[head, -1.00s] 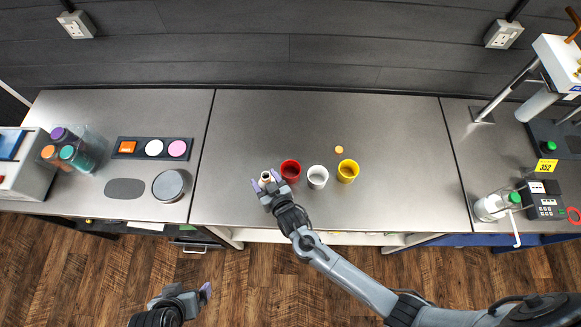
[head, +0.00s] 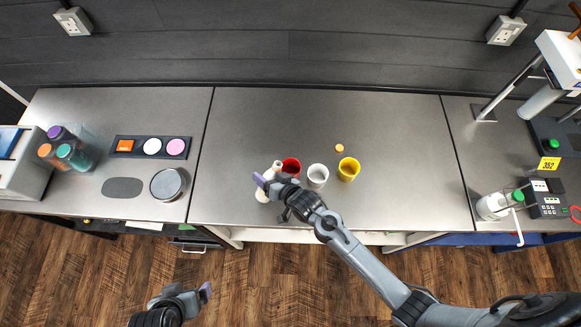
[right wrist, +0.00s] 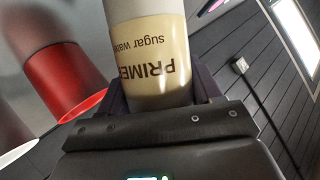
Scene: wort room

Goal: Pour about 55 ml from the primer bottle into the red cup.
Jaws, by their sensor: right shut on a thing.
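The primer bottle (head: 263,194) is pale, with a narrow neck, and is tilted with its neck toward the back right, beside the red cup. My right gripper (head: 269,185) is shut on it. In the right wrist view, the bottle (right wrist: 152,55) shows its "PRIMER sugar water" label upside down between the fingers. The red cup (head: 291,166) stands upright on the bench just right of the bottle neck; it also shows in the right wrist view (right wrist: 65,70). I cannot see any stream. My left gripper (head: 206,292) is low, in front of the bench; its jaw opening is unclear.
A white cup (head: 317,177) and a yellow cup (head: 348,169) stand right of the red cup. A small tan disc (head: 339,148) lies behind them. The bench's middle back is clear.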

